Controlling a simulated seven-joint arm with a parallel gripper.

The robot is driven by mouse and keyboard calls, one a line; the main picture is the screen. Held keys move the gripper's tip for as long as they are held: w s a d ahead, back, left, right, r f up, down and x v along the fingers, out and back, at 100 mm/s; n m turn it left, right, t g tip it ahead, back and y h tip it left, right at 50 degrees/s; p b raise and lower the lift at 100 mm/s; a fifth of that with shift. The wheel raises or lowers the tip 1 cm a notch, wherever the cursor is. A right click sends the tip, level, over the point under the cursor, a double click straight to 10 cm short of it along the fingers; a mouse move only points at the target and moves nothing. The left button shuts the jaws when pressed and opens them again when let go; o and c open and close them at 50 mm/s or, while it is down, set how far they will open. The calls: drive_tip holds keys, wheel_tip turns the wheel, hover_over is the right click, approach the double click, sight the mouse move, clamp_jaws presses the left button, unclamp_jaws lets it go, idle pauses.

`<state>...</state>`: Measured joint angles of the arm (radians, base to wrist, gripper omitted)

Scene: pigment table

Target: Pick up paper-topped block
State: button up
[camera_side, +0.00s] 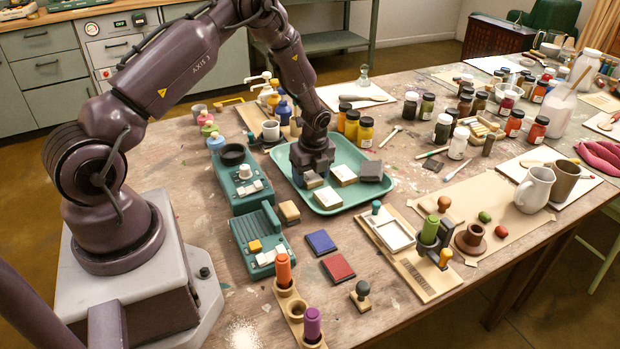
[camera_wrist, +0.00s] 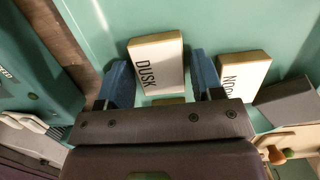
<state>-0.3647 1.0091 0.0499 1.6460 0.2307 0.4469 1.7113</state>
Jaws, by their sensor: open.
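A paper-topped block marked "DUSK" (camera_wrist: 156,62) lies in the green tray (camera_wrist: 230,25). In the side view this block (camera_side: 312,181) is partly hidden under my gripper (camera_side: 311,168). In the wrist view my gripper (camera_wrist: 162,80) is open, with one blue fingertip on each side of the DUSK block. The right fingertip is close to its edge; I cannot tell whether it touches. A second paper-topped block (camera_wrist: 244,72), its label partly hidden, lies to the right. It also shows in the side view (camera_side: 344,175).
A dark grey block (camera_side: 371,171) lies right of the second paper-topped block. Green devices (camera_side: 240,187) stand left of the tray. Yellow-labelled jars (camera_side: 358,128) stand behind it. A blue pad (camera_side: 320,242) and a red pad (camera_side: 338,268) lie in front.

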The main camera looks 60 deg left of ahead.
drive_tip(key=shift+c, duration=0.2)
drive_tip(key=c, duration=0.6)
drive_tip(key=shift+c, duration=0.2)
drive_tip(key=shift+r, duration=0.2)
